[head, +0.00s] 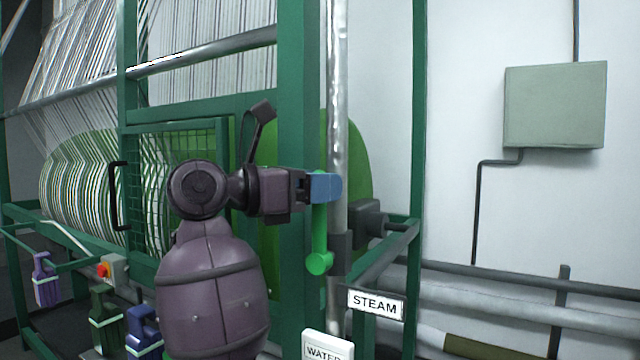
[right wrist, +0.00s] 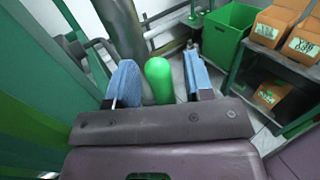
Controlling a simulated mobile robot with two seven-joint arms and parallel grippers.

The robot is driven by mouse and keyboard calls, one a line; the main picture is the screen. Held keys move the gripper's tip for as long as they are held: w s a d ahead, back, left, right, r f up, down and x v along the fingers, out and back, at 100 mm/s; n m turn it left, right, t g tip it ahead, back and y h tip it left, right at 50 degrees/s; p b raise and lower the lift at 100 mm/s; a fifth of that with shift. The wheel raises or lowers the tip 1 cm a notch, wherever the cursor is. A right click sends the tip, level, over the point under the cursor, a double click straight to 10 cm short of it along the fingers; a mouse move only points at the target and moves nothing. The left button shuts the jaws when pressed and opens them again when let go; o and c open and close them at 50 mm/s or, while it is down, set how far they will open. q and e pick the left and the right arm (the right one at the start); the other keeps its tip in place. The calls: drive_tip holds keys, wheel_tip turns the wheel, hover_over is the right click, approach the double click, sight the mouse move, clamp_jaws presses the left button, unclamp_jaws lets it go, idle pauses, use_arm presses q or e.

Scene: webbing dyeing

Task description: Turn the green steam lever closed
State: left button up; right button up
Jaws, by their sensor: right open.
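The green steam lever (head: 319,238) hangs along the vertical pipe in the head view, its round hub low, just above the STEAM sign (head: 375,304). Its upper end is hidden behind my right gripper (head: 326,187), whose blue fingers are at the lever's top. In the right wrist view the lever's rounded green end (right wrist: 158,80) stands between the two blue fingers of my right gripper (right wrist: 160,88). The fingers are apart, with a gap visible on the right side of the lever. My left gripper is not in view.
A green machine frame (head: 296,120) stands left of the vertical pipe (head: 338,100). A white WATER sign (head: 328,346) is below. Grey pipes (head: 520,305) run along the right wall. The wrist view shows a green bin (right wrist: 226,35) and a shelf with orange boxes (right wrist: 275,25).

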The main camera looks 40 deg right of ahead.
drive_tip(key=shift+d, duration=0.15)
drive_tip(key=shift+c, duration=0.2)
clamp_jaws()
drive_tip(key=shift+s, duration=0.1)
